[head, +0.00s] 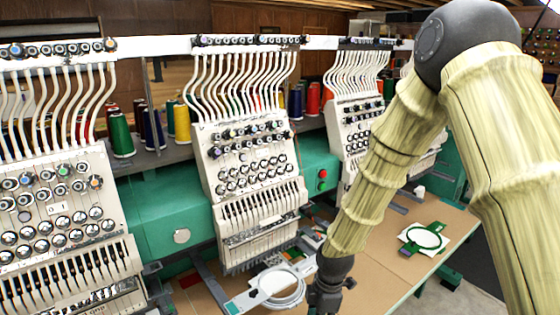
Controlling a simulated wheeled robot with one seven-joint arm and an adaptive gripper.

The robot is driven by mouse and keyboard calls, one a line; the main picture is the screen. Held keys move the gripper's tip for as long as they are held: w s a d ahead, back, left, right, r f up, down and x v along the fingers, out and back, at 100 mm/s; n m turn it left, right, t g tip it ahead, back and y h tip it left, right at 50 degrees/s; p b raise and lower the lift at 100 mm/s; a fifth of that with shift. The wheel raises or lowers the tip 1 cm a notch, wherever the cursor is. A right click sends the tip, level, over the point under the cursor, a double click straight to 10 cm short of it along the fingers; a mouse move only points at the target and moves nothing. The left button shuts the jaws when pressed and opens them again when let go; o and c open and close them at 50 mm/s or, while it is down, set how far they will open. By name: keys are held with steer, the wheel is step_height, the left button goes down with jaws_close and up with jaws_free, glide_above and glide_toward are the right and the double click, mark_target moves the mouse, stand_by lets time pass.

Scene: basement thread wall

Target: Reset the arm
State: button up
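My arm comes in from the upper right and bends down across the right half of the head view. My gripper (328,290) is at its lower end, low in the picture, beside a white and grey embroidery hoop (278,284) on the table. The fingers are dark and partly cut off by the bottom edge, so I cannot tell whether they are open or shut. I cannot see anything held in the gripper.
Embroidery machine heads (250,165) with white thread tubes stand in a row on a green beam (165,222). Thread spools (182,123) stand behind. A green hoop (424,238) lies on the brown table (375,285) to the right. Some bare tabletop shows there.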

steer(key=s+d+f+m, duration=0.4)
steer(key=s+f+m, duration=0.25)
steer(key=s, duration=0.35)
steer(key=s+d+f+m+h, duration=0.1)
steer(key=s+d+f+m, duration=0.4)
steer(key=s+f, duration=0.4)
steer(key=s+d+f+m, duration=0.3)
steer(key=s+f+m, duration=0.4)
steer(key=s, duration=0.4)
step_height(320, 180, down, 10)
steer(key=b, duration=1)
steer(key=shift+d+m+b, duration=0.15)
steer(key=shift+m+b, duration=0.2)
steer(key=shift+m, duration=0.1)
steer(key=shift+w, duration=0.1)
